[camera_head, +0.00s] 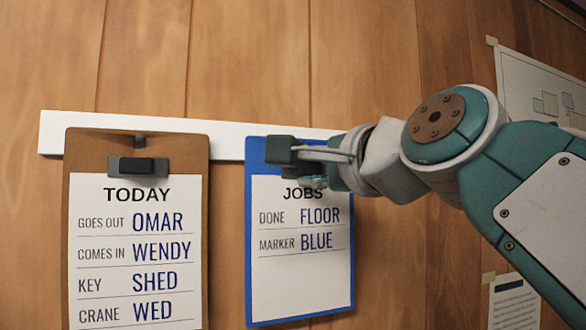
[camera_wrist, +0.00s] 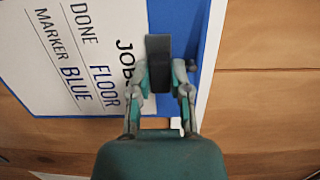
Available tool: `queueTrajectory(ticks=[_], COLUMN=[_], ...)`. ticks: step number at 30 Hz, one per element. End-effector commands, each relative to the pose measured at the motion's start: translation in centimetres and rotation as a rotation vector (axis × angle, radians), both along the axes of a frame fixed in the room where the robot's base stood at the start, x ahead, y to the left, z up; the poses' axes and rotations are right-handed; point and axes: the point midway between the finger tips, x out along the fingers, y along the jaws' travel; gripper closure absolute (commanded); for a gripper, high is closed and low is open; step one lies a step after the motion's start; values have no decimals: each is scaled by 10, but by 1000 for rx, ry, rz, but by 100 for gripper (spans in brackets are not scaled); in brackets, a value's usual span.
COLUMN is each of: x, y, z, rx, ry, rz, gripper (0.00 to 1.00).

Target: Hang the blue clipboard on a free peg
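The blue clipboard (camera_head: 249,240) is upright against the white rail on the wall, right of the brown clipboard. Its sheet is headed JOBS and reads DONE FLOOR, MARKER BLUE. My gripper (camera_head: 322,156) is at its top, with its fingers on the dark clip (camera_head: 279,150). In the wrist view the clip (camera_wrist: 158,62) stands between the two fingertips of my gripper (camera_wrist: 161,80), which look shut on it. The blue clipboard's top edge (camera_wrist: 211,35) lies along the rail there. Whether a peg goes through its hole is hidden by the clip and fingers.
The white rail (camera_head: 50,134) runs across the wooden wall. A brown clipboard (camera_head: 190,155) headed TODAY hangs at its left end, close beside the blue one. The rail's right part is hidden behind my arm. Papers (camera_head: 530,85) are taped to the wall at right.

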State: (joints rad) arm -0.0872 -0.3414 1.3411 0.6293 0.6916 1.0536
Motion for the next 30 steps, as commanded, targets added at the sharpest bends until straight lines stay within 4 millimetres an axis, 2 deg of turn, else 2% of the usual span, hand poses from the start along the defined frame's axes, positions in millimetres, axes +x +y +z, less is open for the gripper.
queueTrajectory(ticks=[1, 2, 3, 4, 19, 23, 30], x=[0, 0, 0, 0, -3, -18, -57], y=[0, 0, 0, 0, -2, -10, -29], z=[0, 0, 0, 0, 0, 1, 1], rx=[0, 0, 0, 0, 0, 0, -1], ry=[-1, -1, -1, -1, -1, -3, -4], rz=[0, 0, 0, 0, -1, -4, -7], gripper=[71, 58, 40, 35, 35, 35, 35])
